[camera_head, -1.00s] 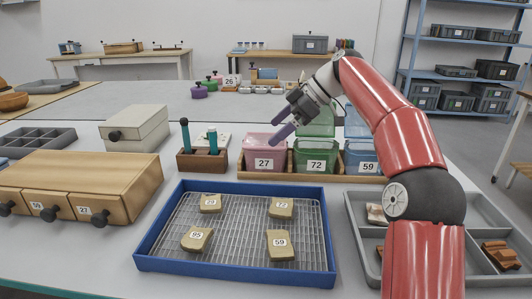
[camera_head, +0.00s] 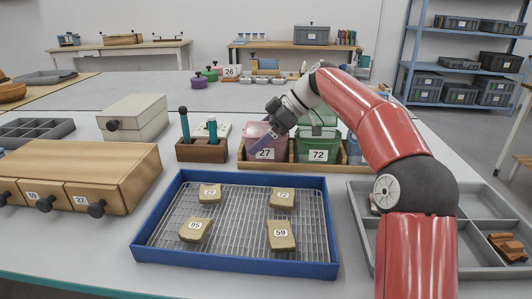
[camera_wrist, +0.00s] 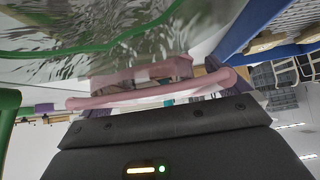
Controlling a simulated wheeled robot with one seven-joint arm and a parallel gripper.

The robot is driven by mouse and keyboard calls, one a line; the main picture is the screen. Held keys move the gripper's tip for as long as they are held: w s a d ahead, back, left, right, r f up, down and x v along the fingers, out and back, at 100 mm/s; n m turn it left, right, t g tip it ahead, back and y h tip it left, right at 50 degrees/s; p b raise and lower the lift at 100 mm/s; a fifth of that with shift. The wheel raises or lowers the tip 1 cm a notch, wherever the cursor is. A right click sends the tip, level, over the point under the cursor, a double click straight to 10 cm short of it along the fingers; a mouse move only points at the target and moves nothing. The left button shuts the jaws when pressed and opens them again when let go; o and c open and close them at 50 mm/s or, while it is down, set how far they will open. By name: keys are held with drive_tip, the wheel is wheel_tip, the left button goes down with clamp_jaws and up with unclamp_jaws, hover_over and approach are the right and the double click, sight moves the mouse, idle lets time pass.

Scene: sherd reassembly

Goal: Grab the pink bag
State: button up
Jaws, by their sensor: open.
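The pink bag (camera_head: 262,133), labelled 27, stands upright at the left end of a wooden rack. My gripper (camera_head: 259,145) is at the bag, its dark purple fingers slanting down in front of it and covering part of the label side. In the wrist view the pink bag's rim (camera_wrist: 150,98) runs across just beyond my gripper's palm. Purple finger parts show towards both ends of this rim. My gripper is open. Whether a finger touches the bag cannot be told.
The green bag (camera_head: 318,149), labelled 72, stands close on the right in the wooden rack (camera_head: 276,168). A blue bag behind my arm is mostly hidden. A tool block (camera_head: 202,154) stands left. A blue tray (camera_head: 156,214) with several labelled sherds lies in front.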

drive_tip(key=shift+c, duration=0.4)
drive_tip(key=c, duration=1)
drive_tip(key=shift+r, duration=0.1)
